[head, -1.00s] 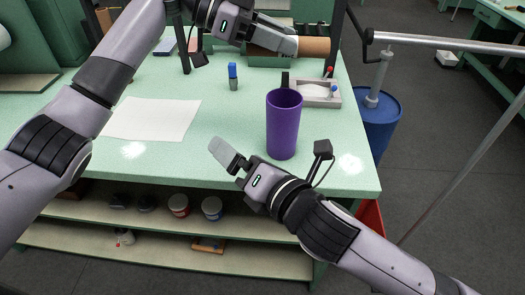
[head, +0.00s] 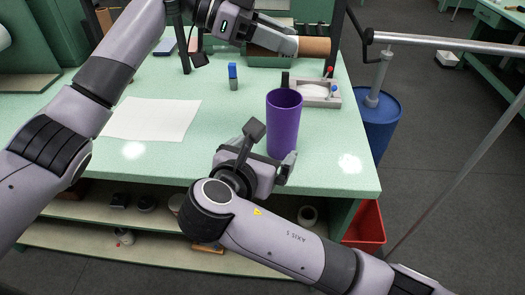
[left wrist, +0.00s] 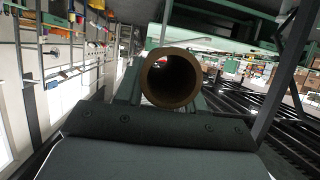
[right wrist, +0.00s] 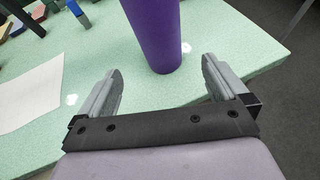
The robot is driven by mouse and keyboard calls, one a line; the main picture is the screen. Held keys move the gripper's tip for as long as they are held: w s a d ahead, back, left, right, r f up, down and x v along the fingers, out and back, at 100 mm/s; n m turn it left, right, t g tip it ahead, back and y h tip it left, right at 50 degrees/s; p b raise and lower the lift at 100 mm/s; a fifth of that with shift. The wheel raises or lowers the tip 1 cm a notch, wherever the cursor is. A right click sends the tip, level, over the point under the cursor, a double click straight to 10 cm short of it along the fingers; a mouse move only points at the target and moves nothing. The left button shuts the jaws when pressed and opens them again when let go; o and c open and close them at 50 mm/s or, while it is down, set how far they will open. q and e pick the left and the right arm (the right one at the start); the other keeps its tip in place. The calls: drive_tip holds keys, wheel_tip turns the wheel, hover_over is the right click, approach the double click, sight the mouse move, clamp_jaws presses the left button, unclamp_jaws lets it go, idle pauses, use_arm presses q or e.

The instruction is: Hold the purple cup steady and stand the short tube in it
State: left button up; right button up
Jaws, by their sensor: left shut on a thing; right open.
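The purple cup (head: 284,125) stands upright on the green table, near its right front part. My right gripper (head: 284,164) is low at the front side of the cup. In the right wrist view my right gripper (right wrist: 160,85) is open, with the cup (right wrist: 155,35) ahead between its two fingers and apart from them. The tube's open round end (left wrist: 171,78) faces the left wrist camera.
A small tray (head: 315,101) with pegs stands behind the cup. A blue-capped bottle (head: 233,77) is further left. White paper (head: 152,119) lies on the table's left. A blue barrel (head: 381,125) and a red bin (head: 366,230) stand on the floor at right.

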sight(282, 134)
drive_tip(key=x, duration=1.2)
drive_tip(key=shift+s, duration=0.1)
drive_tip(key=c, duration=1.1)
